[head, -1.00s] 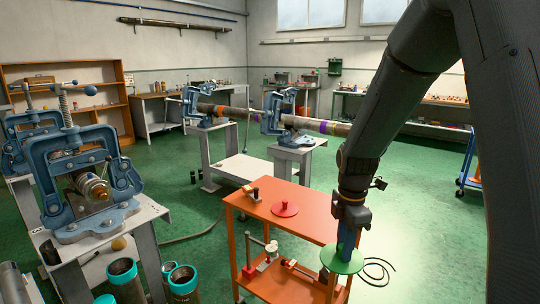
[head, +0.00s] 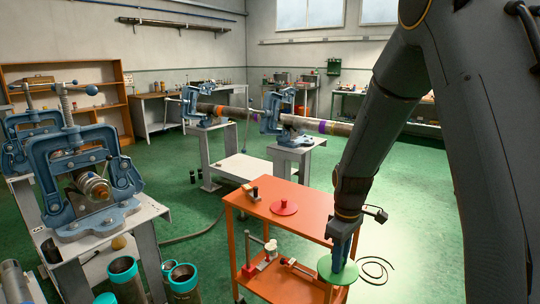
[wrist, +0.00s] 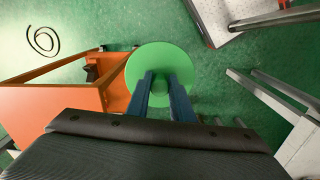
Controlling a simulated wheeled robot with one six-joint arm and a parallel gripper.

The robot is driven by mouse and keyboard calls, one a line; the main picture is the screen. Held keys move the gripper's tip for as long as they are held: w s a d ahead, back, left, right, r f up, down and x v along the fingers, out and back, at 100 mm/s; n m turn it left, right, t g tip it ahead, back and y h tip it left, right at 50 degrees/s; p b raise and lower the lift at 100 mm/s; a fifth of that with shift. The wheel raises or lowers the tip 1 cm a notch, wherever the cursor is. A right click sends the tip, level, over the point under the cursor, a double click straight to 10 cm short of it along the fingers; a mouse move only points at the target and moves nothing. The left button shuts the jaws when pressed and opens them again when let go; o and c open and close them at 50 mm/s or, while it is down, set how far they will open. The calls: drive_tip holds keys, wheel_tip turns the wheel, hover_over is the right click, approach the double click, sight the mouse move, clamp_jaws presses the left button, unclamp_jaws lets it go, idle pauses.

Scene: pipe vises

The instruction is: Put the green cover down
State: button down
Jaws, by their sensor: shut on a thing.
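The green cover (head: 338,271) is a flat round disc with a small knob. My gripper (head: 339,256) is shut on it and holds it level at the front right corner of the orange cart (head: 300,201). In the wrist view the green cover (wrist: 163,66) lies under my two blue fingers (wrist: 161,85), which close on its central knob. The cover appears to hang beside the cart's top and overlaps its edge in the picture; I cannot tell its exact height.
A red cover (head: 284,208) lies on the cart's top, with a small block-like item (head: 251,193) at its left. A blue vise (head: 84,177) and teal-rimmed pipes (head: 181,277) stand left. A black cable (head: 376,270) lies on the floor at right.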

drive_tip(key=f+m, duration=0.1)
drive_tip(key=m, duration=0.1)
drive_tip(key=f+m, duration=0.2)
drive_tip(key=m, duration=0.1)
drive_tip(key=shift+w, duration=0.2)
wheel_tip(320, 180, down, 2)
drive_tip(key=m, duration=0.4)
drive_tip(key=s+f, duration=0.5)
drive_tip(key=f, duration=0.1)
drive_tip(key=shift+f, duration=0.3)
